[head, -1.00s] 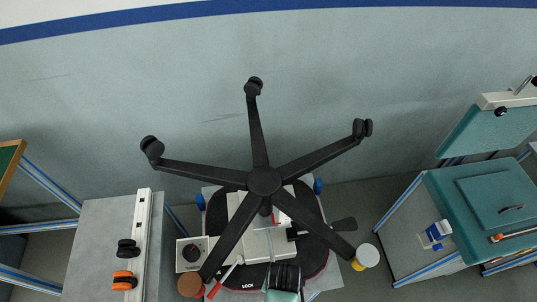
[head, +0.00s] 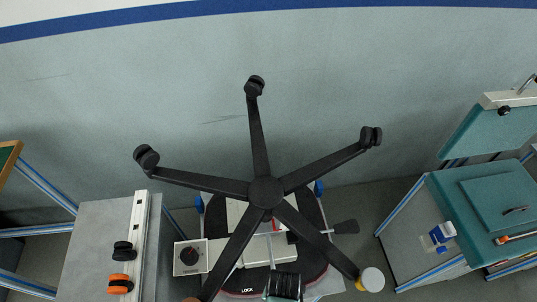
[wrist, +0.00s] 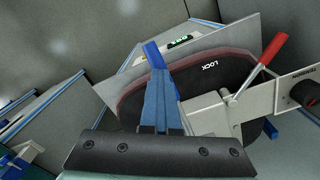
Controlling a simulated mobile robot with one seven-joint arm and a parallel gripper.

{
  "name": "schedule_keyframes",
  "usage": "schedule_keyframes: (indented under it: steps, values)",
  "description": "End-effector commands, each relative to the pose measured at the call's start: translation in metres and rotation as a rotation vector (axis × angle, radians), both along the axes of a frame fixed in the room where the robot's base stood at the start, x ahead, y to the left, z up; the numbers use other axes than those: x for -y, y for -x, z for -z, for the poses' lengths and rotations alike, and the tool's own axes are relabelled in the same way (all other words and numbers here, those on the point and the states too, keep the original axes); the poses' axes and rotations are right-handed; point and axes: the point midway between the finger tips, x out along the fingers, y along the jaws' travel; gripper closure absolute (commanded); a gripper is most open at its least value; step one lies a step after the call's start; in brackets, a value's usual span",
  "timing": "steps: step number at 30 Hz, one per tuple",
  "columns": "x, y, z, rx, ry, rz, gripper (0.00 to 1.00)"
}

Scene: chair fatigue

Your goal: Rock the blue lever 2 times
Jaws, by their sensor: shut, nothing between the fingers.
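A bright blue handle (wrist: 152,53), which I take for the blue lever, shows in the wrist view just past the fingertips, left of the word LOCK on the dark seat. My gripper (wrist: 163,76) has blue fingers, shut together with nothing between them. They overlap the lower end of the handle in the picture; I cannot tell whether they touch it. In the head view my gripper (head: 284,285) is at the bottom centre, over the front of the seat. It hides its own fingertips, and I cannot make out the blue handle there.
The black five-legged chair base (head: 265,192) spreads above the seat (head: 318,262). A red-handled lever (wrist: 263,62) stands right of LOCK in the wrist view. A black paddle (head: 345,227) sticks out right. Benches stand at left (head: 92,235) and right (head: 412,228).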

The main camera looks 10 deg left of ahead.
Motion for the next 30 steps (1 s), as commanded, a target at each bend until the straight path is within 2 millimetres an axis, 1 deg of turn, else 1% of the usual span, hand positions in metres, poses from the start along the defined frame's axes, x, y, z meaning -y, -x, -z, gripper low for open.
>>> schedule_keyframes:
  steps: [1, 8, 30]
  values:
    - [-0.002, -0.006, 0.002, 0.018, -0.004, -0.002, 1.00]
    - [-0.003, -0.007, 0.007, 0.021, -0.006, -0.003, 1.00]
    - [-0.003, -0.007, -0.010, 0.020, -0.007, -0.004, 1.00]
